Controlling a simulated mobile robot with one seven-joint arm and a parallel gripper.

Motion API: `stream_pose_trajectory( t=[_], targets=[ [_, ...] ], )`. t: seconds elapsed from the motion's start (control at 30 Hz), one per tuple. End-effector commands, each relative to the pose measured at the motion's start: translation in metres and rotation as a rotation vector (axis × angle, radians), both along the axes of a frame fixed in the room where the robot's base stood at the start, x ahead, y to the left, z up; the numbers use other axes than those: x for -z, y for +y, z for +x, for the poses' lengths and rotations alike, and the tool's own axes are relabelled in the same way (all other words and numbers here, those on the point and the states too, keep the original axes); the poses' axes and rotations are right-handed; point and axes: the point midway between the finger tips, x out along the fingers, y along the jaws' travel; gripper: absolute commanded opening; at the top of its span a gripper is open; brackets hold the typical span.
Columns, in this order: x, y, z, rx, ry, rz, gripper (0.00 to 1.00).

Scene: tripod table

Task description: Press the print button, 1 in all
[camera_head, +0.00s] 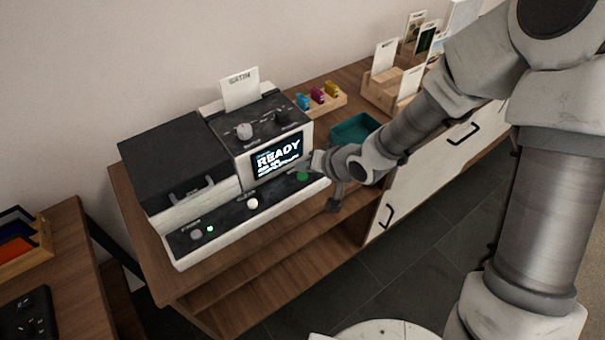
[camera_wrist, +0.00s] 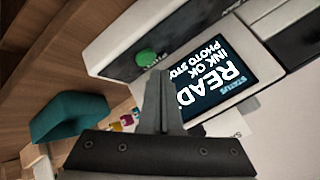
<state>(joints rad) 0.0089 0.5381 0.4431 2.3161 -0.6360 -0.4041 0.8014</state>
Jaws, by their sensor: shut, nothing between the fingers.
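The printer (camera_head: 195,205) stands on the wooden cabinet with its screen lit and reading READY; the screen also fills the right of the wrist view (camera_wrist: 222,75). A round green button (camera_head: 302,176), likely the print button, sits on the dark front strip below the screen's right end. In the wrist view the green button (camera_wrist: 146,57) shows just beyond the fingertips. My gripper (camera_head: 316,160) is shut and empty, close to the button at the printer's right front. Whether the fingertips touch the button cannot be told; it does not look covered.
A white knob (camera_head: 252,203) and a small green light (camera_head: 210,228) are on the same front strip. A teal tray (camera_head: 354,129) lies right of the printer, with coloured ink cartridges (camera_head: 318,96) behind. Wooden card holders (camera_head: 388,90) stand farther back.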

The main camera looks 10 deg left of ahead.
Motion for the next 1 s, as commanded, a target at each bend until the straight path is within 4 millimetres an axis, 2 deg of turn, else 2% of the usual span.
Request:
stream_pose_trajectory(
  t=[1.0],
  targets=[
    [0.0085,0.0001,0.0001,0.0,0.0,0.0,0.0]
  ],
)
